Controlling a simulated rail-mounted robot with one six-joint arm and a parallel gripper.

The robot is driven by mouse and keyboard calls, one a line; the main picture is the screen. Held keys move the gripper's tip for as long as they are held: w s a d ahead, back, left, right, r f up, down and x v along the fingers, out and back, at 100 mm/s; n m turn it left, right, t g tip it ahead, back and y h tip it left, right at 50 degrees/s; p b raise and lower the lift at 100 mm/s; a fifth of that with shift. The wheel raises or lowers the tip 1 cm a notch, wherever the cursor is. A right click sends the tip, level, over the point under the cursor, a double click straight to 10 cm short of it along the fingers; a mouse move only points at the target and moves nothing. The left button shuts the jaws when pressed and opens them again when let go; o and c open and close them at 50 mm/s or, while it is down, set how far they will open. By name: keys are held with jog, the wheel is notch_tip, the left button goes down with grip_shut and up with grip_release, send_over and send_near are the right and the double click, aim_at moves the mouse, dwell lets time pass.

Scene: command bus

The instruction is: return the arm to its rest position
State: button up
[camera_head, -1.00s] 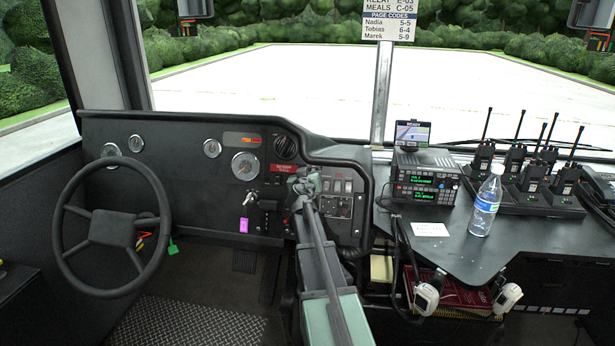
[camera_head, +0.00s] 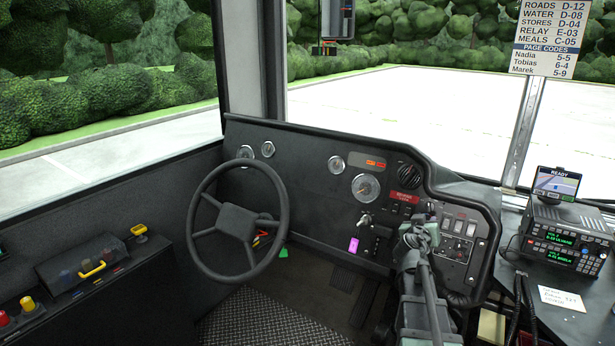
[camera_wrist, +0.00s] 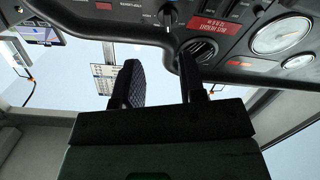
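My arm (camera_head: 425,300) rises from the bottom of the head view, right of centre, in front of the dashboard (camera_head: 310,190). Its end covers part of the dashboard left of the switch panel (camera_head: 462,238). In the wrist view my gripper (camera_wrist: 160,70) has its two dark fingers apart, with nothing held between them. The dashboard fills the top of that view, with the gauges (camera_wrist: 284,35) at the right. Whether the fingers touch the dashboard cannot be told. In the head view the fingers are hard to make out.
The steering wheel (camera_head: 238,222) stands left of my arm. A radio (camera_head: 565,240) with a small READY screen (camera_head: 556,182) and a white note (camera_head: 562,299) sit on the right counter. A side console (camera_head: 95,265) with coloured buttons is at the left. A code sign (camera_head: 545,38) hangs above.

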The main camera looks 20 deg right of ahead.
jog(key=s+a+f+g+y, duration=0.5)
jog(key=s+a+f+g, duration=0.3)
jog(key=s+a+f, duration=0.25)
jog(key=s+a+f+n+g+y, duration=0.2)
jog(key=s+a+n+y, duration=0.15)
jog(key=a, duration=0.95)
jog(key=s+a+f+n+g+y, duration=0.1)
jog(key=s+a+f+n+y, duration=0.2)
jog(key=a, duration=1)
notch_tip(320, 180, up, 19)
jog(key=p, duration=1.8)
jog(key=shift+w+d+m, duration=0.15)
jog(key=shift+d+m, duration=0.15)
jog(key=shift+m, duration=0.05)
